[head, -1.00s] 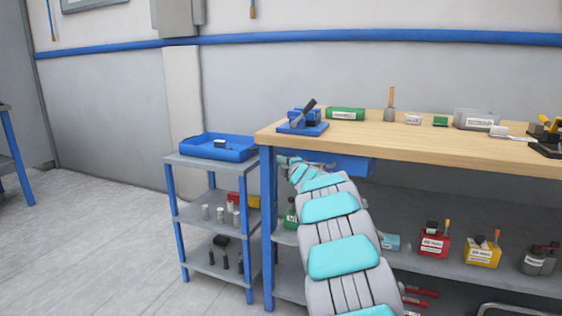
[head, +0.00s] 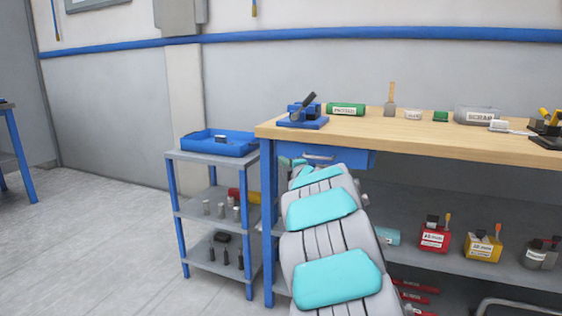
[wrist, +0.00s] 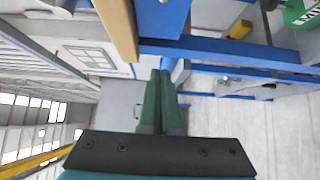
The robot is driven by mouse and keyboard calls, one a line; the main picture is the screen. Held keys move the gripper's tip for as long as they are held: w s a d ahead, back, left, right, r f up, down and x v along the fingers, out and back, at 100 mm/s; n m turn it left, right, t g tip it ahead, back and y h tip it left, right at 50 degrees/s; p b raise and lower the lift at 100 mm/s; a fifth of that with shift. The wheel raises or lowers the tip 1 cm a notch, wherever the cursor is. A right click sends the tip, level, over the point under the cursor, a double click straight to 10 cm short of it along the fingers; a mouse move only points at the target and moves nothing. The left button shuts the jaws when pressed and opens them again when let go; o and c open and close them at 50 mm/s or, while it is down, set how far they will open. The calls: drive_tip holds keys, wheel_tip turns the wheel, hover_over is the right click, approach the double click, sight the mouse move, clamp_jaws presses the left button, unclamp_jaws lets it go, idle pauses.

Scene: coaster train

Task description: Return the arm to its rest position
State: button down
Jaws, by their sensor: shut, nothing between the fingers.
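My arm (head: 322,210), grey with turquoise pads, rises from the bottom of the head view toward the left end of the workbench. Its far end is in front of the blue drawer (head: 345,160) under the bench top; my gripper cannot be made out there. In the wrist view my gripper (wrist: 160,75) shows two dark green fingers pressed together, with nothing between them. The wooden bench edge (wrist: 118,28) and a blue frame bar (wrist: 230,52) are close to the fingertips in that view.
The workbench (head: 420,143) carries a blue fixture (head: 303,118) and several small items. A lower shelf holds a red box (head: 434,238) and a yellow box (head: 483,246). A cart (head: 170,156) with a blue tray (head: 240,150) stands left. Floor (head: 90,240) further left is clear.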

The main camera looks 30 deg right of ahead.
drive_tip(key=shift+s+a, duration=0.15)
drive_tip(key=shift+s, duration=1)
drive_tip(key=shift+s+a, duration=0.15)
drive_tip(key=shift+s, duration=0.95)
drive_tip(key=s+a+f+m+g+h, duration=0.1)
drive_tip(key=s+a+f+m+g, duration=0.35)
drive_tip(key=s, duration=0.35)
drive_tip(key=s+a+f+m+g+h, duration=0.1)
drive_tip(key=s+a+f+m+g, duration=0.25)
drive_tip(key=s+m, duration=0.35)
drive_tip(key=s+a+f+m+g+h, duration=0.1)
drive_tip(key=s+a+f+m+g, duration=0.25)
drive_tip(key=s, duration=0.55)
drive_tip(key=s+a+f+m+g+y, duration=0.1)
drive_tip(key=s+a+f+g, duration=0.3)
drive_tip(key=s+a, duration=0.6)
drive_tip(key=s+a+f+g+y, duration=0.4)
drive_tip(key=s+a, duration=0.6)
drive_tip(key=s, duration=0.7)
drive_tip(key=shift+s+a+f+m, duration=0.25)
drive_tip(key=shift+f+m, duration=0.15)
drive_tip(key=shift+f, duration=0.15)
